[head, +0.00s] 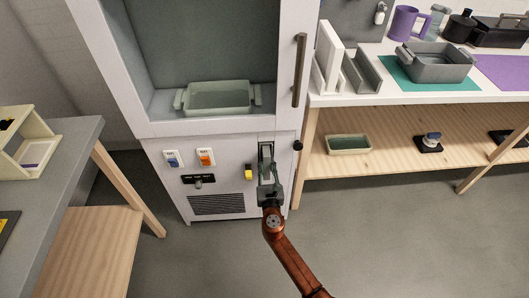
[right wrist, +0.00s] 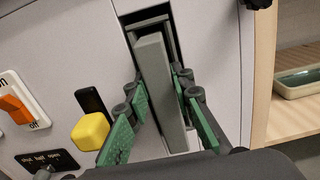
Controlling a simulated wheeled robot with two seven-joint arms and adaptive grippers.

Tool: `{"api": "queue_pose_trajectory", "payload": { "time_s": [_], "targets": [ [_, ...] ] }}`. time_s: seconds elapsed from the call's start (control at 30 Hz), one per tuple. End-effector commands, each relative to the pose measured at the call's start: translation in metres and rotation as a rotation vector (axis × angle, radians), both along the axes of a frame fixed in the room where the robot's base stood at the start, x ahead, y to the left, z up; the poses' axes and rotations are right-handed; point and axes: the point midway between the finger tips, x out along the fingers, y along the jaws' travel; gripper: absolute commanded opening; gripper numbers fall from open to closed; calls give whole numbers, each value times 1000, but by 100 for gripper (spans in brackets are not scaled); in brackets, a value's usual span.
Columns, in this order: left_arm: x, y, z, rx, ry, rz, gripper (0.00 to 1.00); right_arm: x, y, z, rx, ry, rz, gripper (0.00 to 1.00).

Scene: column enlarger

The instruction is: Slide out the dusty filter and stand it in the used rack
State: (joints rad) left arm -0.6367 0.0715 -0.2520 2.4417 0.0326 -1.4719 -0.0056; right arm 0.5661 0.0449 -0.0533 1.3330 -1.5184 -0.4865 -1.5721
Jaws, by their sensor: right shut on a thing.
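The dusty filter (right wrist: 163,95) is a grey flat bar in the wrist view, sticking partly out of an upright slot in the white cabinet front. In the head view the slot (head: 266,152) is low on the cabinet, left of a black knob. My right gripper (head: 268,180) is in front of it, its green-padded fingers (right wrist: 160,108) on both sides of the filter, shut on it. The filter's inner end is hidden in the slot. A grey slotted holder (head: 362,74) on the bench at right may be the used rack; no label is readable. My left gripper is not in view.
A yellow latch (head: 248,172) sits just left of the slot, with an orange switch (head: 206,157) and a blue switch (head: 173,159) farther left. A white upright panel (head: 329,55) stands beside the grey holder. A grey tub (head: 437,66) is on a green mat.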

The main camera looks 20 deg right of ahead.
Motion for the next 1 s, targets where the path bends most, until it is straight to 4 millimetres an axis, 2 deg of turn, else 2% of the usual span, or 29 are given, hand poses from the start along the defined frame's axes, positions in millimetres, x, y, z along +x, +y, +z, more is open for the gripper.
{"api": "queue_pose_trajectory", "payload": {
  "time_s": [0.4, 1.0],
  "targets": [
    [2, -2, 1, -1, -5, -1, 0, -1, 1, 1, -1, -2, 1, 0],
    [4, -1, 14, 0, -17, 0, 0, -29, 8, 2, -1, -2, 0, 0]
  ]
}}
